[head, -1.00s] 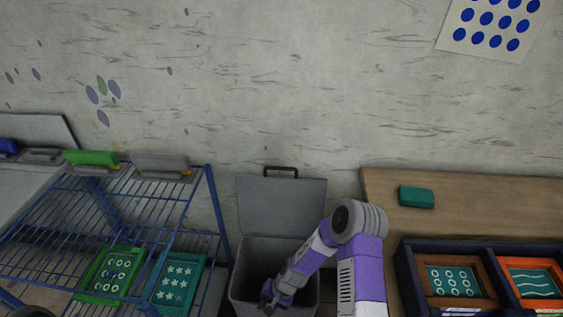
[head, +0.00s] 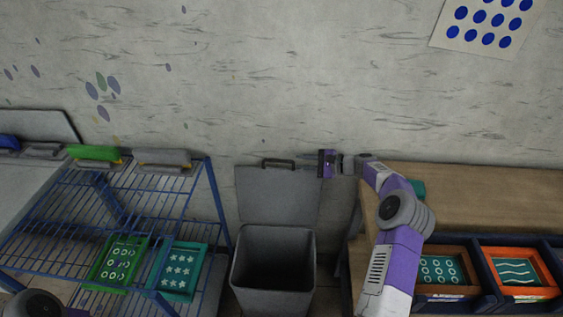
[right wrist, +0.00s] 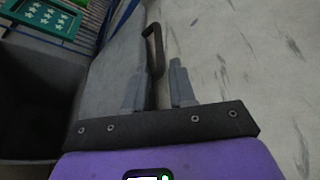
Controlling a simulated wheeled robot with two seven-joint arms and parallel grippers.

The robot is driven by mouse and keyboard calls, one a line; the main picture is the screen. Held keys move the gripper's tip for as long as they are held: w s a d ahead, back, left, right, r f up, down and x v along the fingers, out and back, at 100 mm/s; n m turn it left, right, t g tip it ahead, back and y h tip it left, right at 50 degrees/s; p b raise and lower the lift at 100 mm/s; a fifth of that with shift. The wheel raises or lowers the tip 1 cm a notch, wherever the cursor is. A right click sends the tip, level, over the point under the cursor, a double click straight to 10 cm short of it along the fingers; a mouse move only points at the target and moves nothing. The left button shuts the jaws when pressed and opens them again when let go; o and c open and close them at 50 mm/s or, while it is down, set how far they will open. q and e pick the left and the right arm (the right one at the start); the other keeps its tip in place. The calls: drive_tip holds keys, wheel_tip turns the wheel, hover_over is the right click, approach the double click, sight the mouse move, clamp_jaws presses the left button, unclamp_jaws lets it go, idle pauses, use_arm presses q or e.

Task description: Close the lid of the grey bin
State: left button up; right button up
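The grey bin (head: 240,272) stands on the floor between the blue rack and the wooden table. Its lid (head: 275,198) is open, raised against the wall, with a dark handle (head: 278,162) on its top edge. My right gripper (head: 306,158) is at the lid's upper right corner, pointing left toward the handle. My left gripper is out of view.
The blue wire rack (head: 222,205) on the left holds a green-framed screen (head: 117,262) and a teal one (head: 180,270). The wooden table (head: 480,200) is close on the right, under my right arm. The wall is right behind the lid.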

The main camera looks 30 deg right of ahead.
sight(285, 161)
drive_tip(key=b+x, duration=0.1)
drive_tip(key=x, duration=0.8)
drive_tip(key=shift+s, duration=0.1)
clamp_jaws()
